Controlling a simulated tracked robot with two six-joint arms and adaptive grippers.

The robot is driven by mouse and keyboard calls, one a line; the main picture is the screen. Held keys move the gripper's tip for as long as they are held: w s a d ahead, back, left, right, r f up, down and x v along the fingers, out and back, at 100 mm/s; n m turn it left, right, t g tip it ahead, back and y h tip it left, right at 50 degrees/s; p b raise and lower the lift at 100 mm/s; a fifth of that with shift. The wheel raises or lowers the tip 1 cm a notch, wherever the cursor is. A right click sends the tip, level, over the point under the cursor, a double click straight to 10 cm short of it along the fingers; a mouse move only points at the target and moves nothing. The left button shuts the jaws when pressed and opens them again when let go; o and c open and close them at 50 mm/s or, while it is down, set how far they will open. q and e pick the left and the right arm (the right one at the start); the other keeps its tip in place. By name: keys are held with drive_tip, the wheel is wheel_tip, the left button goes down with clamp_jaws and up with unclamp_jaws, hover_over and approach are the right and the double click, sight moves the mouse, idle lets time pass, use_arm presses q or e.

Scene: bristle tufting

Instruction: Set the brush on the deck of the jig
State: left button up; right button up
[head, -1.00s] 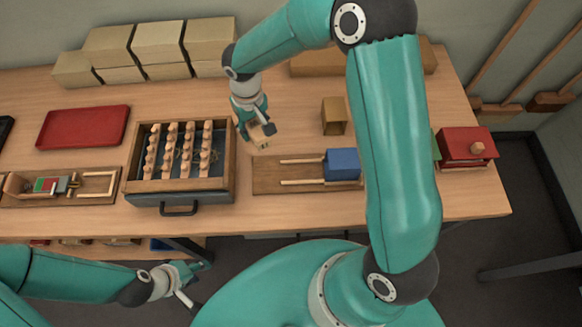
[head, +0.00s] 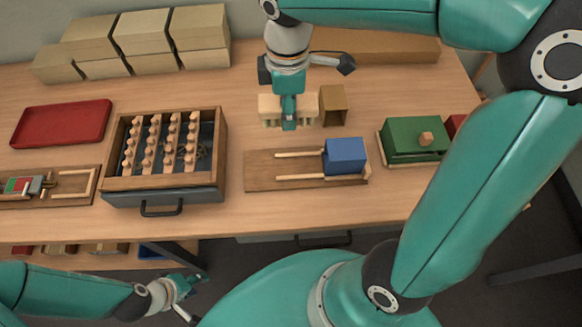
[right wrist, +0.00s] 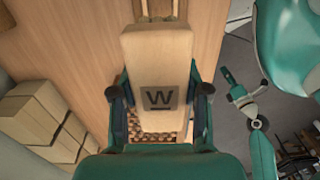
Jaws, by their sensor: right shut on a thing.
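The brush (head: 269,107) is a pale wooden block with short pale tufts along its underside. My right gripper (head: 289,121) is shut on its middle and holds it over the table, behind the jig. In the right wrist view the brush (right wrist: 158,60) shows a dark W mark between the fingers. The jig (head: 262,171) appears to be the brown board with two pale rails and a blue block (head: 345,155) at its right end. Its bare left part is clear. My left gripper (head: 186,294) is empty, low in front of the table; its fingers look apart.
A wooden box (head: 333,104) stands close right of the brush. A green lidded box (head: 414,138) is farther right. A drawer-like tray (head: 152,184) of peg rows lies left of the jig, with a red tray (head: 62,122) beyond. Pale blocks (head: 142,32) line the back.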

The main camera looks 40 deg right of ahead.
hover_over(289, 167)
wheel_tip(289, 167, down, 15)
drive_tip(key=shift+s+f+b, duration=0.1)
drive_tip(key=shift+b, duration=0.25)
drive_tip(key=shift+f, duration=2.2)
drive_tip(key=shift+f+b, duration=0.15)
drive_tip(key=shift+b, duration=0.2)
drive_tip(key=o, duration=1.2)
